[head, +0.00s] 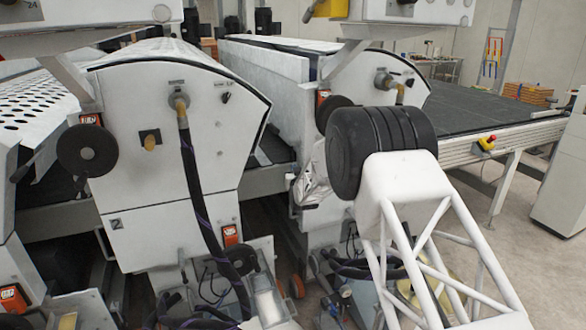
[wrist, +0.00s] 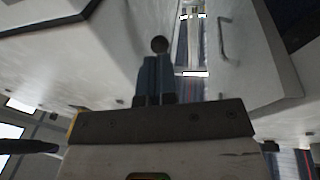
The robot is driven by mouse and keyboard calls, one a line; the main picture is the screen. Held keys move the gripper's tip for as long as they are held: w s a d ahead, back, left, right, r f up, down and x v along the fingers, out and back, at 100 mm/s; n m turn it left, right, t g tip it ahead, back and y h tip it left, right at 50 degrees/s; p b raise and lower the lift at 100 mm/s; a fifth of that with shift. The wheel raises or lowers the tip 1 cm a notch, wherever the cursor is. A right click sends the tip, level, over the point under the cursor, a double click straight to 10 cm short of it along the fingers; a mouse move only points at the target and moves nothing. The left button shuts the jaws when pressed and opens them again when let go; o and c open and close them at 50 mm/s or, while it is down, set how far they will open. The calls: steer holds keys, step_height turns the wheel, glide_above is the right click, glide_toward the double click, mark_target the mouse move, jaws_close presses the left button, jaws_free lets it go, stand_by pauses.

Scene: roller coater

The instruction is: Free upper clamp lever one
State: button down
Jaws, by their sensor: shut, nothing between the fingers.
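In the wrist view my gripper (wrist: 157,60) points up the picture, its two blue-grey fingers shut side by side with nothing between them. A small dark round knob (wrist: 160,44) shows right at the fingertips. It may be the end of a clamp lever, but I cannot tell for sure, nor whether the fingers touch it. No lever arm can be made out behind it. In the head view my arm reaches toward the gap between two white machine units, and my gripper is hidden there. I cannot identify upper clamp lever one in the head view.
White machine housings stand at the left (head: 170,150) and centre (head: 290,65). A black handwheel (head: 87,150) and a dark hose (head: 190,170) stick out from the left one. In the wrist view a white panel with a handle (wrist: 224,38) is close on the right.

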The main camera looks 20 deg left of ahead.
steer(key=f+v, duration=0.1)
steer(key=v, duration=0.9)
steer(key=shift+s, duration=0.25)
steer(key=shift+d+f, duration=0.1)
